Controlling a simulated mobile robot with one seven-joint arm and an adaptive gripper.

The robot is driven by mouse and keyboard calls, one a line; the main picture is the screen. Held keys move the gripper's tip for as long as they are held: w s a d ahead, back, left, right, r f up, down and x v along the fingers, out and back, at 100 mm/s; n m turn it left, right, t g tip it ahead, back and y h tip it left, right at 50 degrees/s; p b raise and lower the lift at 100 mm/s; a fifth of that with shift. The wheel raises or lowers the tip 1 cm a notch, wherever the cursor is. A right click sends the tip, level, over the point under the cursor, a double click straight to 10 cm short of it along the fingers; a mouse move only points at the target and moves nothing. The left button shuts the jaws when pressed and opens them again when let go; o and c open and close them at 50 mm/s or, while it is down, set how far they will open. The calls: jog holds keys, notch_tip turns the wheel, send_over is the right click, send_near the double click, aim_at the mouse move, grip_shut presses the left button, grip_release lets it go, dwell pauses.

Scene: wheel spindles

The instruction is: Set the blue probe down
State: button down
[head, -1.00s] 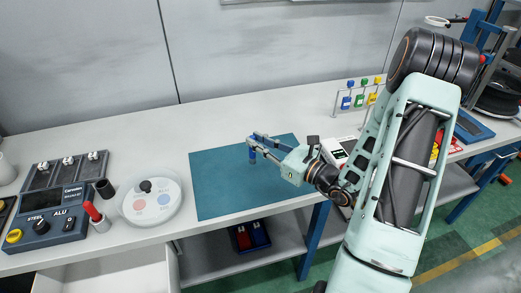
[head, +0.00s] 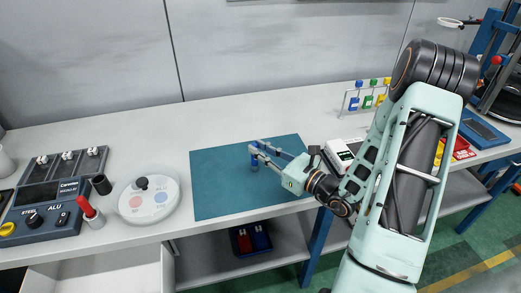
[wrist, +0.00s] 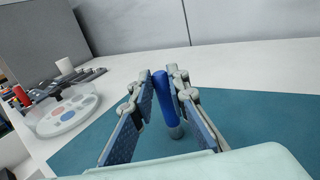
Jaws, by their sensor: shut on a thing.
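The blue probe (wrist: 168,103) is upright with a slight tilt between the two fingers of my gripper (wrist: 164,92) in the wrist view. Its grey lower tip points down at the teal mat (wrist: 95,145); I cannot tell whether it touches the mat. In the head view my gripper (head: 255,151) is over the right half of the mat (head: 215,185), shut on the probe (head: 254,161), which shows as a short blue piece at the fingertips.
A white round tray (head: 148,212) with coloured discs stands left of the mat. Beside it are a red-handled tool (head: 88,208) and a Caresten console (head: 47,206). A rack with coloured tags (head: 365,97) stands at the back right. The mat's left half is clear.

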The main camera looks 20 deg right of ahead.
jog(key=c, duration=1.9)
grip_release()
